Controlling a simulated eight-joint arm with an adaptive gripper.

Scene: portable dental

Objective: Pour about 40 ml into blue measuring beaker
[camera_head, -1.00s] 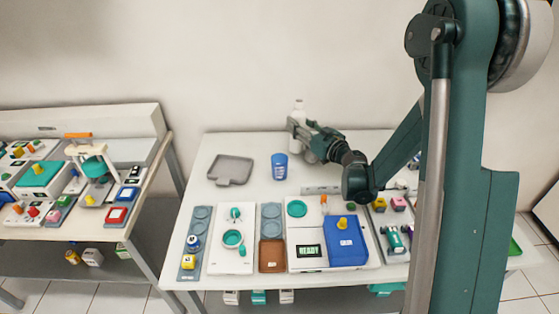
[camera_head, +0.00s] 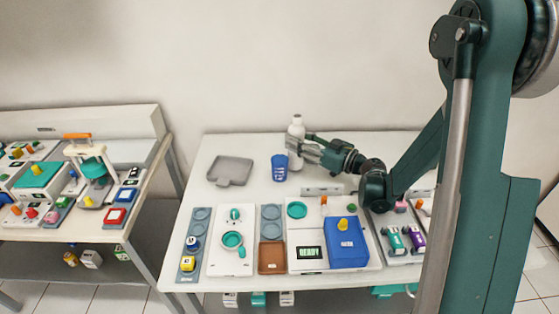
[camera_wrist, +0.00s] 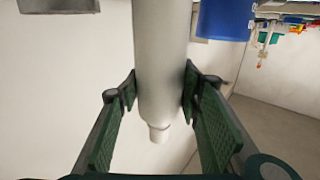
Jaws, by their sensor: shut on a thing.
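The blue measuring beaker (camera_head: 279,168) stands upright on the table in the head view. In the wrist view its blue wall (camera_wrist: 226,20) shows at the upper right, cut off by the frame. A white bottle (camera_head: 297,128) stands upright just right of and behind the beaker in the head view. My gripper (camera_head: 300,148) is shut on the bottle. The wrist view shows the bottle body (camera_wrist: 160,65) between the two green finger pads, its narrower neck pointing down in that picture. The beaker and bottle are apart in the wrist view. The liquid level is hidden.
A grey tray (camera_head: 230,171) lies left of the beaker. In front are a white panel with teal rings (camera_head: 233,262), a brown tray (camera_head: 271,257) and a device with a blue block (camera_head: 346,243). Green and purple items (camera_head: 404,240) sit at the right.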

